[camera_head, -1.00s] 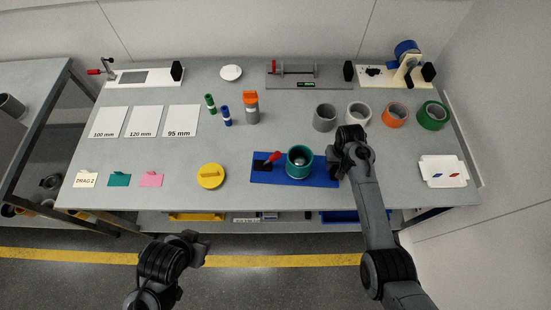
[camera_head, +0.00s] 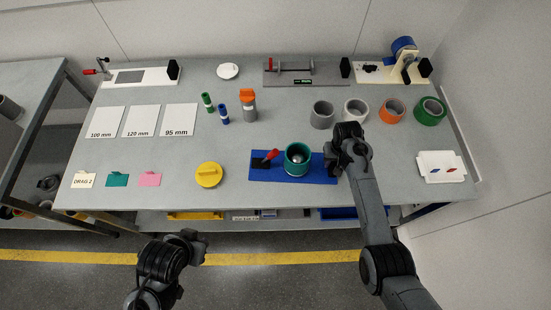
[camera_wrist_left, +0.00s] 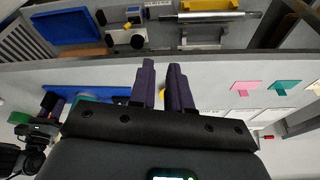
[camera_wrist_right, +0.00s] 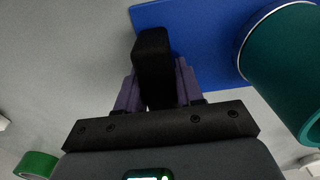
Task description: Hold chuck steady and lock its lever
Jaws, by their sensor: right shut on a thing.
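The chuck is a blue base plate (camera_head: 322,177) at the table's front with a green ring (camera_head: 297,160) standing on it. Its red-handled lever (camera_head: 271,157) sits left of the ring, slanting up to the right. My right gripper (camera_head: 334,160) is at the plate's right end. In the right wrist view it is shut on a black block (camera_wrist_right: 153,55) by the blue plate (camera_wrist_right: 200,30), with the green ring (camera_wrist_right: 290,65) at right. My left gripper (camera_head: 203,246) hangs in front of the table, away from the chuck. Its fingers (camera_wrist_left: 163,65) are slightly apart, with nothing between them.
A yellow lidded disc (camera_head: 209,175) lies left of the plate. Several rings, including a grey one (camera_head: 321,115) and an orange one (camera_head: 392,111), stand behind my right arm. A white tray (camera_head: 440,176) is at right. Bare table lies between the yellow disc and the plate.

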